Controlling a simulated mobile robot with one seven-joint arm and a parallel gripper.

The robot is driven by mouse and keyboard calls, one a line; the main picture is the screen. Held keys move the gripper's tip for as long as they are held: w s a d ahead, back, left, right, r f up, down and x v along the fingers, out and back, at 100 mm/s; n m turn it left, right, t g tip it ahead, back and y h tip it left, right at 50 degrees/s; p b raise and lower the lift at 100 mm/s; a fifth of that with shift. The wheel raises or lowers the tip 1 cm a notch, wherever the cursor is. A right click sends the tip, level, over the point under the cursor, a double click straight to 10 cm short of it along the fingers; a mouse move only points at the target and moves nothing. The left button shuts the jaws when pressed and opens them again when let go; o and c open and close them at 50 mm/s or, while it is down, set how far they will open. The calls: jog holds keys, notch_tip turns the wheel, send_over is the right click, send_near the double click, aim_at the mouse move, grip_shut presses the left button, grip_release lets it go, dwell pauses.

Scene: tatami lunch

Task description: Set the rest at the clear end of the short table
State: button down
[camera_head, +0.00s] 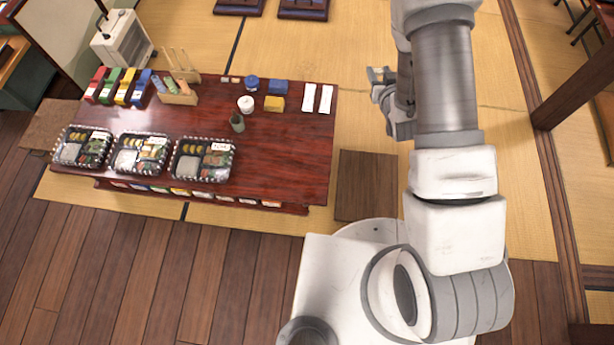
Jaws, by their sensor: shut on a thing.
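My gripper (380,80) is at the upper middle, beyond the right edge of the low red table (275,170). It is shut on a small tan piece (378,74), which I take to be the rest; the fingers hide part of it. The gripper and piece are in the air, apart from the table. The table's front right part is bare. Two small pale pieces (229,79) lie near its back edge.
Three lunch boxes (203,160) line the table's front left. A dark cup (237,123), a white round jar (245,104), a blue jar (251,83), a yellow block (274,103) and white strips (317,98) stand or lie behind. A brown board (367,185) is right of the table.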

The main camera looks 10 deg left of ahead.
jog(key=s+a+f+n+g+y+b, duration=0.1)
jog(key=a+f+n+g+y+b, duration=0.45)
jog(key=a+f, duration=0.65)
jog(key=s+a+f+n+g+y+b, duration=0.1)
jog(key=a+f+n+g+y+b, duration=0.25)
jog(key=a+f+n+b, duration=0.8)
jog(key=m+g+y+b, duration=0.1)
jog(key=g+y+b, duration=0.1)
jog(key=g+b, duration=0.3)
send_over(311, 176)
notch_tip(311, 176, down, 21)
jog(key=shift+r, duration=0.2)
jog(key=shift+d+f+h+b, duration=0.1)
jog(key=shift+f+h+b, duration=0.2)
jog(key=shift+f+b, duration=1.25)
jog(key=shift+f+p, duration=0.45)
jog(key=shift+f, duration=0.15)
jog(key=shift+c, duration=2.3)
grip_release()
